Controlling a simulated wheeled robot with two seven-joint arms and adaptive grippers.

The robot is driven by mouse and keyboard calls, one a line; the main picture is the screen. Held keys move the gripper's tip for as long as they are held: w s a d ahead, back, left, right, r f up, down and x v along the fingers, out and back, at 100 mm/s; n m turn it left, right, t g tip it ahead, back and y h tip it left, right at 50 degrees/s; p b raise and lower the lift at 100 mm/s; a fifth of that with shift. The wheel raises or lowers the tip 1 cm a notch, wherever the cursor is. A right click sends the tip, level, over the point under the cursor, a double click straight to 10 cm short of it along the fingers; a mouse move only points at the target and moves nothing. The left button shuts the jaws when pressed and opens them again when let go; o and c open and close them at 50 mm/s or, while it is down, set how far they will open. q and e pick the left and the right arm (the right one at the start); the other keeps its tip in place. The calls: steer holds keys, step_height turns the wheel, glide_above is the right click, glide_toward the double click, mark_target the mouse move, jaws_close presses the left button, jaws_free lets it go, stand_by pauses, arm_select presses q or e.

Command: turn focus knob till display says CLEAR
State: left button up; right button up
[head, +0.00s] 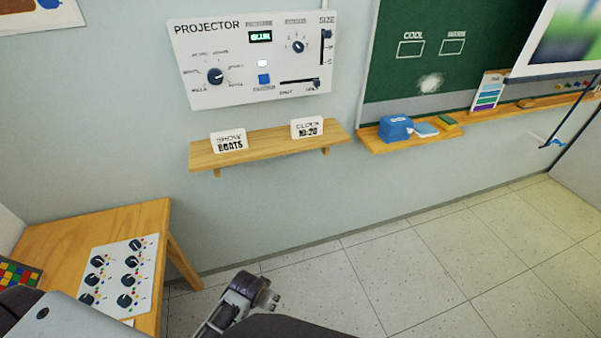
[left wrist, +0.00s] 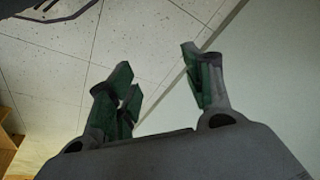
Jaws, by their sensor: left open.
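The white projector panel (head: 300,95) hangs on the wall at top centre. Its small dark display (head: 260,37) shows green letters that look like BLUR. One black knob (head: 215,76) sits at the panel's left with words around it. A smaller black knob (head: 298,46) sits right of the display; its label is too small to read. My left gripper (head: 262,290) is low over the floor, well below and apart from the panel. In the left wrist view its green-padded fingers (left wrist: 160,88) are spread with nothing between them. My right gripper is not in view.
A wooden shelf (head: 270,143) with two small signs juts out below the panel. A wooden table (head: 150,220) with a knob sheet (head: 122,270) stands at lower left. A green board (head: 445,50) with a ledge is at right. The floor (head: 450,250) is clear.

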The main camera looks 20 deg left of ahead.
arm_select(q)
steer(key=w+r+n+t+y, duration=0.15)
steer(key=w+r, duration=0.45)
steer(key=r, duration=0.8)
steer(key=n+t+y, duration=0.7)
steer(key=t+y, duration=0.2)
steer(key=t, duration=0.2)
glide_toward(300, 49)
steer(key=v, duration=0.5)
steer(key=shift+a+r+g+h, duration=0.15)
steer(key=shift+r+g+h, duration=0.1)
steer(key=shift+r, duration=0.3)
steer(key=shift+w+a, duration=0.1)
steer(key=shift+w, duration=0.1)
steer(key=p+x, duration=0.3)
steer(key=x, duration=0.8)
steer(key=shift+a, duration=0.1)
steer(key=shift+p+x, duration=0.45)
steer(key=shift+x, duration=0.75)
steer(key=shift+c, duration=0.3)
